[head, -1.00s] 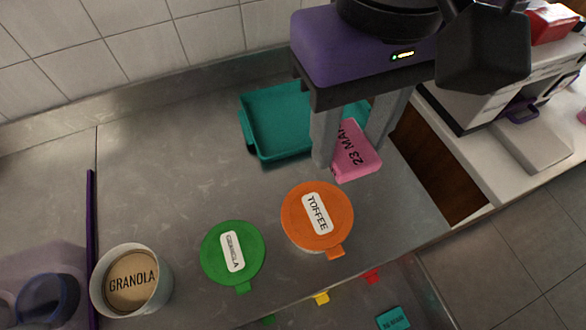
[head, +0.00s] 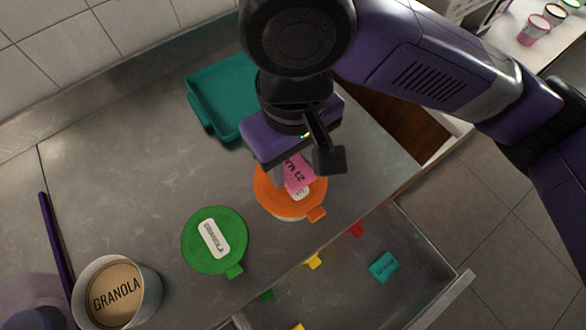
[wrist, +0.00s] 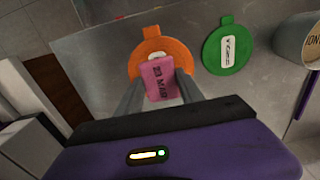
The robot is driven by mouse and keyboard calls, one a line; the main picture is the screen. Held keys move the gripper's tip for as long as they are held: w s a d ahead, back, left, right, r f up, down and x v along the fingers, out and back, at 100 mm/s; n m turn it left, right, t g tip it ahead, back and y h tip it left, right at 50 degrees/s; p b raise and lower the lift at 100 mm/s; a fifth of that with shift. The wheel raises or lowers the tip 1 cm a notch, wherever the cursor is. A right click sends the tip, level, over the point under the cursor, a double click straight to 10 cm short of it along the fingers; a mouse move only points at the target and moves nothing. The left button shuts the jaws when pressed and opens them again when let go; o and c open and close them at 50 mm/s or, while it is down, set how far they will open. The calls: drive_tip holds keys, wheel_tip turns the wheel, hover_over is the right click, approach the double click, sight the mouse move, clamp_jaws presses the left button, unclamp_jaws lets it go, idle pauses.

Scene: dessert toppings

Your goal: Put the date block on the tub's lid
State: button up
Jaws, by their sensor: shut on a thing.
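The pink date block (head: 297,172), printed "23 MA…", is held in my gripper (head: 290,178). The gripper is shut on it, and the block also shows between the fingers in the wrist view (wrist: 161,80). The block is over the orange lid (head: 281,203) of the toffee tub and covers most of its white label. The orange lid also shows in the wrist view (wrist: 172,49). I cannot tell whether the block touches the lid. The green granola lid (head: 200,252) lies to the left in the head view, uncovered by any block.
A teal tray (head: 222,92) sits behind the lids. An open drawer (head: 345,295) in front holds a teal block (head: 384,267) and several coloured tabs. A granola cup (head: 152,290) stands at the front left. The counter's left middle is clear.

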sight(293, 168)
drive_tip(key=shift+f, duration=1.95)
drive_tip(key=shift+f, duration=0.1)
drive_tip(key=o, duration=1.3)
drive_tip(key=shift+o, duration=0.2)
wheel_tip(293, 168, up, 12)
drive_tip(key=shift+r+p, duration=0.15)
drive_tip(key=shift+p, duration=0.4)
